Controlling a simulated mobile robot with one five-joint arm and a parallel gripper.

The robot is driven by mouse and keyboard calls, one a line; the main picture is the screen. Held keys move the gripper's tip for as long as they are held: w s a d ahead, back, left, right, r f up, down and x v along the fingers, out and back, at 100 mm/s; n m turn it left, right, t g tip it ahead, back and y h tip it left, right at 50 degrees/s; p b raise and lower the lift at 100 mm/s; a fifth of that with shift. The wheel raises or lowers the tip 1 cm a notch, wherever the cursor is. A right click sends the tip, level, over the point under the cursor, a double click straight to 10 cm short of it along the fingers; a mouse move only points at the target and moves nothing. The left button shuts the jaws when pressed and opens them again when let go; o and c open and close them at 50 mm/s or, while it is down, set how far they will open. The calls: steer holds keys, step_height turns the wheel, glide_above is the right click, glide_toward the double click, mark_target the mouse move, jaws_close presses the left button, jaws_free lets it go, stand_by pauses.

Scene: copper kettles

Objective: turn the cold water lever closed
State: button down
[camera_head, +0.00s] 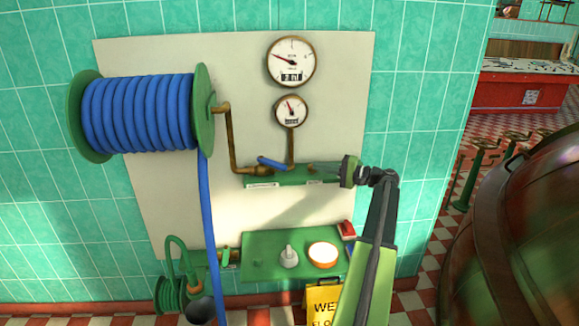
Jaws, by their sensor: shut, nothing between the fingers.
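A short blue lever (271,162) sits on the brass pipe fitting just above the narrow green ledge (290,177), below the two gauges. It slants slightly down to the right. I take it for the cold water lever, but the labels on the ledge are too small to read. My gripper (318,168) comes in from the right at about ledge height, its fingers pointing left. It is shut and empty, a short way right of the blue lever and seemingly apart from it. Whether the fingers touch anything behind them cannot be told.
A blue hose reel (140,112) hangs at left, its hose dropping down. Two round gauges (290,62) are above. A yellow sign (322,298) and copper kettle (520,235) stand below and right.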

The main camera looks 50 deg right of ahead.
mark_target(272, 163)
steer(key=x, duration=0.8)
steer(key=shift+w+r, duration=0.15)
steer(key=shift+w, duration=0.3)
steer(key=a, duration=0.3)
steer(key=shift+w+a, duration=0.1)
steer(key=shift+a, duration=0.5)
